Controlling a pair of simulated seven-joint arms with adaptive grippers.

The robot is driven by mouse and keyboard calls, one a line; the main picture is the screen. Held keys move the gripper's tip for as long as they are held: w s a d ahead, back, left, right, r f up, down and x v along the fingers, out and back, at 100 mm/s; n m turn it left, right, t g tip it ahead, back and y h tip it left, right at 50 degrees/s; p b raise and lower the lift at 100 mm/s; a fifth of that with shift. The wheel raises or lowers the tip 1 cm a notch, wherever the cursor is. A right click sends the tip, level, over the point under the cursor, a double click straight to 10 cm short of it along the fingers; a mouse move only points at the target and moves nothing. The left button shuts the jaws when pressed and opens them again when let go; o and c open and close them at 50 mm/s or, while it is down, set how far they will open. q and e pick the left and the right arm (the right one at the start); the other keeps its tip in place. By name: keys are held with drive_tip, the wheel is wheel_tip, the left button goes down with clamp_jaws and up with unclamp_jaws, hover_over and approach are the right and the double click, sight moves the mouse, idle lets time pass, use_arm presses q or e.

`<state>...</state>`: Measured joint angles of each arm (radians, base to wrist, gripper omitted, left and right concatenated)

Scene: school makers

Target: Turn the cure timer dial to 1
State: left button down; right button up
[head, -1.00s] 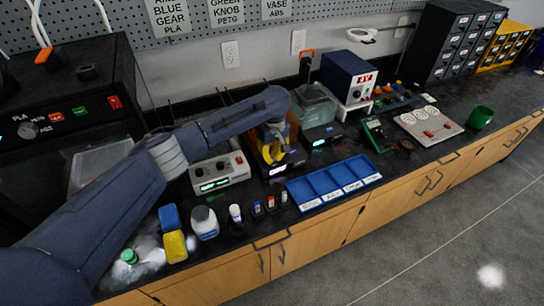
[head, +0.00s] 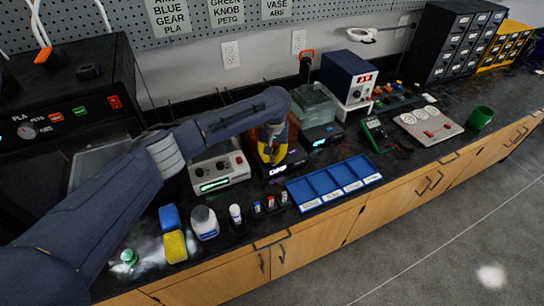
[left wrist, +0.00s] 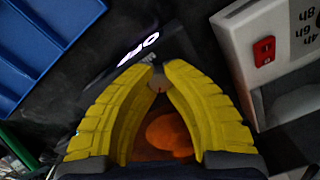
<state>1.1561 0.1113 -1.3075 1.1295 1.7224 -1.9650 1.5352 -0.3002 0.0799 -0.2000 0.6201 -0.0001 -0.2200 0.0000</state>
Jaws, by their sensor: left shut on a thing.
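The cure station (head: 290,163) is a dark box with an orange cover behind my left gripper. Its lit display (left wrist: 138,48) reads OFF in the left wrist view. My left gripper (left wrist: 158,80), with yellow fingers, is at the front of this box, and it also shows in the head view (head: 269,160). Its fingertips close on a small tan-brown knob (left wrist: 158,85), which appears to be the cure timer dial. Most of the knob and any marks around it are hidden by the fingers. An orange surface shows between the fingers. My right gripper is not in view.
A white box (head: 219,173) with a red switch and hour labels stands close to the left of the cure station. A blue divided tray (head: 315,186) lies to its right front. Small bottles (head: 236,213) stand along the counter's front edge.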

sight(274, 157)
use_arm(q)
drive_tip(key=shift+s+d+f, duration=0.2)
drive_tip(key=shift+s, duration=0.05)
drive_tip(key=c, duration=1.2)
unclamp_jaws()
drive_tip(key=shift+w+a+r, duration=0.1)
drive_tip(key=shift+r, duration=0.1)
drive_tip(key=shift+w+r, duration=0.1)
drive_tip(key=shift+r, duration=0.45)
drive_tip(key=r, duration=1)
drive_tip(key=shift+d+r, duration=0.2)
drive_tip(key=shift+r, duration=0.2)
drive_tip(key=shift+r, duration=0.1)
